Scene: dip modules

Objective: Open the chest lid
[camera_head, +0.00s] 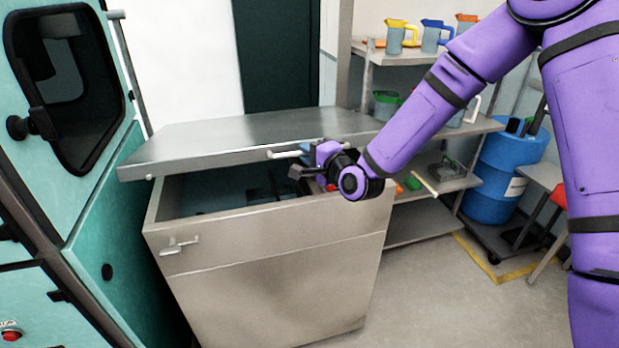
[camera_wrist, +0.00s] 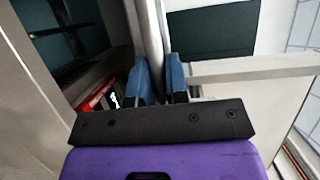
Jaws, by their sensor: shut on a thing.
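The metal chest (camera_head: 265,250) stands in the middle of the head view. Its flat steel lid (camera_head: 240,136) is raised part way, with a gap along the front that shows the dark inside. A bar handle (camera_head: 285,154) sits on the lid's front edge. My gripper (camera_head: 312,160) is at the right part of that edge. In the wrist view my gripper's blue fingers (camera_wrist: 158,82) are shut on the lid handle (camera_wrist: 150,30). The wrist view also shows the chest's inside (camera_wrist: 65,30) at the left. My wrist hides part of the front rim.
A teal machine (camera_head: 80,180) stands close at the chest's left. Shelves (camera_head: 440,140) with jugs are behind at the right. A blue barrel (camera_head: 505,175) stands further right.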

